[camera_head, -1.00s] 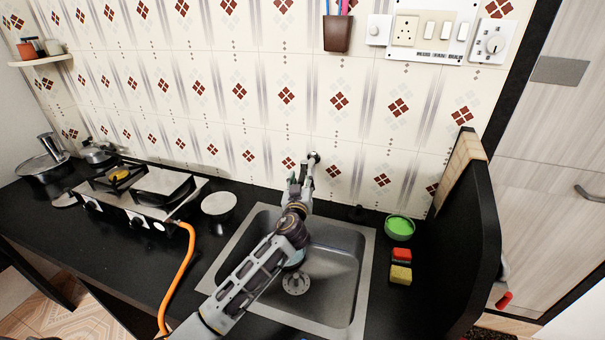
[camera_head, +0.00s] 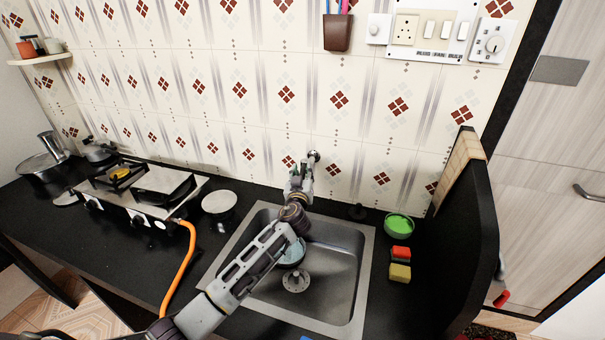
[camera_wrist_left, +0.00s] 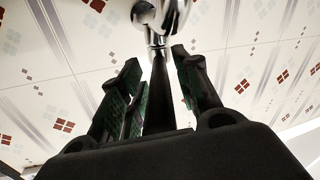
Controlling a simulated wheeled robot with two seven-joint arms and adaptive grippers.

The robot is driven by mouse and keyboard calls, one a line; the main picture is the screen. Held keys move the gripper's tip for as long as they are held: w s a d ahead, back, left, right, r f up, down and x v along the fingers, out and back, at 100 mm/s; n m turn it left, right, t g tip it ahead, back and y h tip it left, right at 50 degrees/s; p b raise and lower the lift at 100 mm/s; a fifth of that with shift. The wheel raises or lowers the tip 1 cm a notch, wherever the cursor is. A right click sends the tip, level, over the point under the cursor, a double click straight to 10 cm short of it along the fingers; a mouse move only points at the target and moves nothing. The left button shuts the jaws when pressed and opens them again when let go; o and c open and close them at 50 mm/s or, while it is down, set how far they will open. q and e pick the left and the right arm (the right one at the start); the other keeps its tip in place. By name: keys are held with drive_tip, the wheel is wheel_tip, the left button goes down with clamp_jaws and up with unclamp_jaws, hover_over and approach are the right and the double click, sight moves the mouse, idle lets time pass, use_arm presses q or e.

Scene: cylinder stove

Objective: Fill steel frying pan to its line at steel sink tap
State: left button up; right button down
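The chrome tap (camera_head: 314,156) comes out of the tiled wall above the steel sink (camera_head: 335,270). My left gripper (camera_head: 301,172) is up at the tap, and my arm crosses over the sink. In the left wrist view the tap (camera_wrist_left: 160,15) is just beyond the fingertips; the gripper (camera_wrist_left: 157,60) has its fingers apart, with nothing clearly held. A round vessel with pale bluish contents (camera_head: 292,253), perhaps the frying pan, sits in the sink, partly hidden by my arm. Its fill line and any running water cannot be made out. My right gripper is out of view.
A green-filled bowl (camera_head: 399,225), a red sponge (camera_head: 401,253) and a yellow one (camera_head: 400,272) lie right of the sink. A dark partition (camera_head: 470,235) stands beyond. Left are a pale-topped round container (camera_head: 219,203), the stove (camera_head: 150,195) and an orange hose (camera_head: 180,270).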

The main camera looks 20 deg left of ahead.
use_arm(q)
clamp_jaws()
drive_tip(key=shift+a+m+h, duration=0.2)
drive_tip(key=shift+m+h, duration=0.1)
drive_tip(key=shift+h, duration=0.1)
drive_tip(key=shift+a+m+h+p, duration=0.4)
drive_tip(key=shift+m+h, duration=0.1)
drive_tip(key=shift+h, duration=0.4)
drive_tip(key=shift+a+m+h+p, duration=0.3)
drive_tip(key=shift+m+h, duration=0.2)
drive_tip(key=shift+h, duration=0.4)
drive_tip(key=shift+d, duration=0.1)
drive_tip(key=shift+o, duration=1.6)
unclamp_jaws()
drive_tip(key=shift+s, duration=0.15)
